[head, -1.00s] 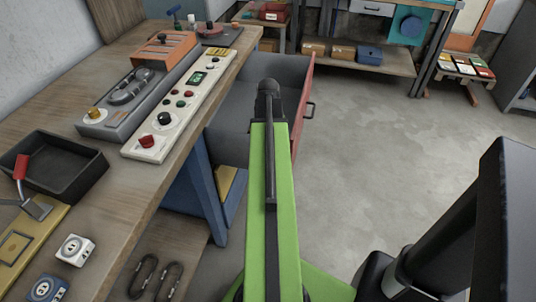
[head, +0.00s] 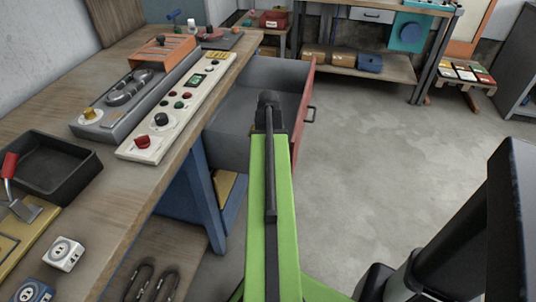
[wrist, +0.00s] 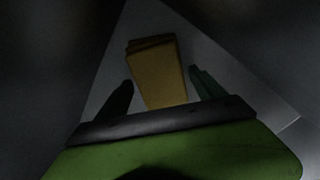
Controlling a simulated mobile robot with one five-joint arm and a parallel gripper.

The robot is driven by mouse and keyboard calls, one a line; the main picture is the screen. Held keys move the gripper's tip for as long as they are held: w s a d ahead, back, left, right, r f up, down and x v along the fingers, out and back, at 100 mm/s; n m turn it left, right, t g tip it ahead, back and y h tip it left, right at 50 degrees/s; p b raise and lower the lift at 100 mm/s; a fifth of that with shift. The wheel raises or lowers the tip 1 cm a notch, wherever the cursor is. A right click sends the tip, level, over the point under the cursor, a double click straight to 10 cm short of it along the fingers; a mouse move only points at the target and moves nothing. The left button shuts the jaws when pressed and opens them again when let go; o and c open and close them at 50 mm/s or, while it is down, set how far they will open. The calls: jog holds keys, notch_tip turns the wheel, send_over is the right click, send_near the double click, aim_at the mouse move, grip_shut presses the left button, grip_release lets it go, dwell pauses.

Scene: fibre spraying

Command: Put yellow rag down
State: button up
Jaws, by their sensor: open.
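The yellow rag (wrist: 157,72) shows in the wrist view as a folded, dull yellow block on a grey surface between dark walls. My gripper (wrist: 163,93) is open, with one finger on each side of the rag and a visible gap to each. The rag looks free of the fingers. In the head view my arm reaches over the open grey drawer (head: 228,128) with a red front. My gripper and the rag are hidden there behind the arm.
The wooden workbench (head: 100,222) stands on the left, with a control panel (head: 179,110), a black tray (head: 85,178) and a white socket block (head: 65,254). The drawer's red front (head: 304,110) stands out over the floor. The floor (head: 400,160) to the right is clear.

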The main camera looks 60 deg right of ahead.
notch_tip(320, 180, up, 12)
jog(key=p, duration=1.2)
jog(key=shift+r, duration=0.2)
